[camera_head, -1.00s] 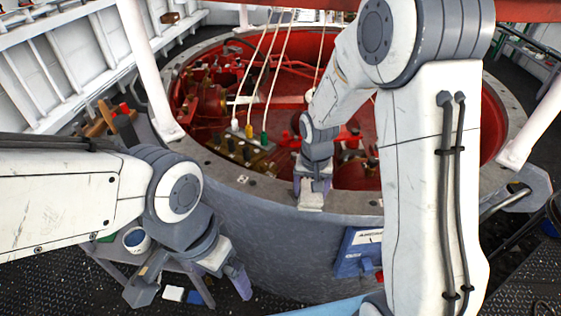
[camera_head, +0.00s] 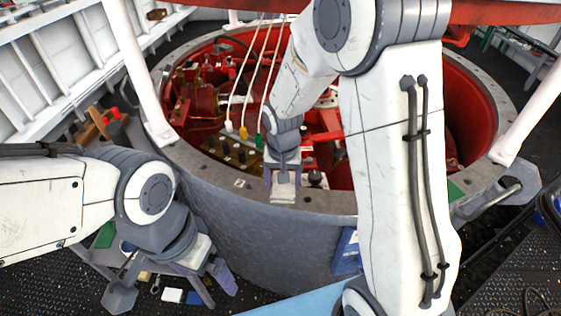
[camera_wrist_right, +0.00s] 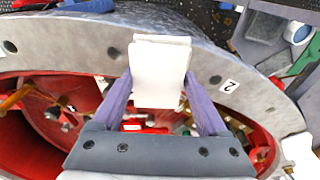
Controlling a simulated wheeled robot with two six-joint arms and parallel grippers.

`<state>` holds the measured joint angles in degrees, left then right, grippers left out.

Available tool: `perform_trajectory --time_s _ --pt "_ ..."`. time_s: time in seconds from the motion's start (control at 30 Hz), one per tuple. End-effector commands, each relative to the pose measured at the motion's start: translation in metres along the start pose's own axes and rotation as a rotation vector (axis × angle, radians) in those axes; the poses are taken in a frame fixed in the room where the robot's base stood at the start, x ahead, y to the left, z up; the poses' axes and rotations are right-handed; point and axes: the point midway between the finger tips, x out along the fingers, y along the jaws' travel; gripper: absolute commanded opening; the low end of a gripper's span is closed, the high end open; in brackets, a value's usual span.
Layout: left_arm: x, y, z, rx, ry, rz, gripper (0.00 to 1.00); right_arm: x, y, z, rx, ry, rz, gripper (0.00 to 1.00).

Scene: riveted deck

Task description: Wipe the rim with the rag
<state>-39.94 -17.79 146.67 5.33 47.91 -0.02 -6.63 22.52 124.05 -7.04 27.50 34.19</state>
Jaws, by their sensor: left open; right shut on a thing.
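The grey bolted rim (camera_head: 335,203) circles a large round well with a red inside. My right gripper (camera_head: 284,180) is over the near part of the rim. It is shut on the white rag (camera_head: 283,194), which is at the rim's surface; whether it presses on it I cannot tell. In the right wrist view the folded rag (camera_wrist_right: 160,72) is between the two purple fingers and covers part of the rim (camera_wrist_right: 80,42). My left gripper (camera_head: 224,277) is open and empty, low on the left, outside the well's wall and away from the rim.
White posts (camera_head: 140,75) stand at the rim on both sides. Three cables (camera_head: 247,85) with coloured plugs hang into the well. A blue box (camera_head: 346,252) is on the well's outer wall. A side table with tools (camera_head: 105,125) stands at the left.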

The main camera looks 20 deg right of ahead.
Motion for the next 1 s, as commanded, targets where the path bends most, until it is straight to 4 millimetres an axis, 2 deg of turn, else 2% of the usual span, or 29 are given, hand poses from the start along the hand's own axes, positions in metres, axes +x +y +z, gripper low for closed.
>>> perform_trajectory --time_s 0.03,0.5,1.0 --pt "-0.008 0.001 -0.001 0.0 0.0 0.0 1.0 -0.009 0.0 -0.001 0.0 0.0 0.0 0.13" --pt "-0.044 0.003 -0.002 0.0 0.0 0.0 1.0 -0.049 -0.002 -0.006 -0.002 0.001 -0.001 0.13" --pt "-0.045 0.003 -0.002 0.0 -0.001 0.0 1.0 -0.051 -0.002 -0.006 -0.002 0.0 -0.001 0.13"
